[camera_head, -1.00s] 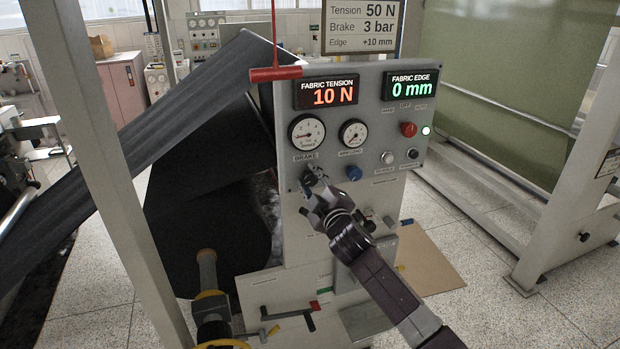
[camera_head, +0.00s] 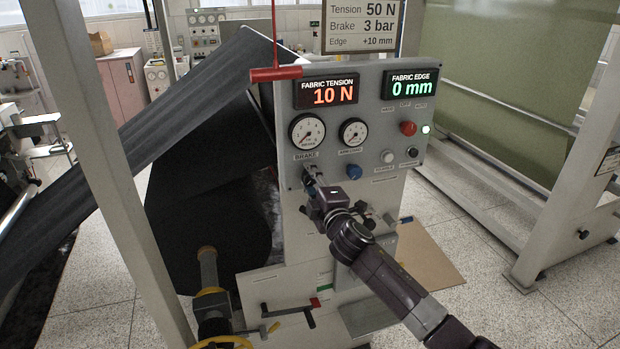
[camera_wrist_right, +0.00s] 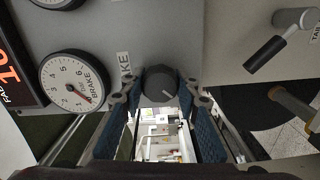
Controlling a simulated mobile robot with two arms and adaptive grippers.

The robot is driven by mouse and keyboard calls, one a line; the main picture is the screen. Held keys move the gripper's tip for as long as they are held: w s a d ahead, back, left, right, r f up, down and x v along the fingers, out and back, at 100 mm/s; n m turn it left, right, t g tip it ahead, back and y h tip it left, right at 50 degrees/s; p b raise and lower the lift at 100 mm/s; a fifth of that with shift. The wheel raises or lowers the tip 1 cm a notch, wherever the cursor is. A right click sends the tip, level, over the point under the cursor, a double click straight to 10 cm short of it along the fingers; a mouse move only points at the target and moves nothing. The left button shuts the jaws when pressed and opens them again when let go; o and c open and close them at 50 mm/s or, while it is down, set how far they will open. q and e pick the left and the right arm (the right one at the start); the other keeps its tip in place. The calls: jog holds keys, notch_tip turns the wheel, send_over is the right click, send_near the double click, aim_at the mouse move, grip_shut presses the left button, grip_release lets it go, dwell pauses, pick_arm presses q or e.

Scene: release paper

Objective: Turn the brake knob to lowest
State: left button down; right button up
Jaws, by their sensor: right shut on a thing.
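The brake knob (camera_wrist_right: 160,86) is a dark round knob with a pale pointer line, below the BRAKE label on the grey panel. My right gripper (camera_wrist_right: 160,98) is shut on it, with a blue-padded finger on each side. In the head view my right gripper (camera_head: 313,183) reaches the panel from the lower right and mostly hides the knob. The brake gauge (camera_head: 306,131) is a round white dial above the knob. It also shows in the right wrist view (camera_wrist_right: 72,82), its red needle near the low-number end. My left gripper is not in view.
A blue knob (camera_head: 354,172), a red button (camera_head: 408,128) and a second gauge (camera_head: 353,132) sit right of the brake knob. A sign (camera_head: 362,27) above reads Brake 3 bar. A lever with a dark handle (camera_wrist_right: 263,55) sticks out nearby.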

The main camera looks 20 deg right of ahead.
jog(key=o, duration=1.2)
jog(key=shift+c, duration=0.2)
jog(key=s, duration=1.2)
jog(key=shift+d, duration=0.2)
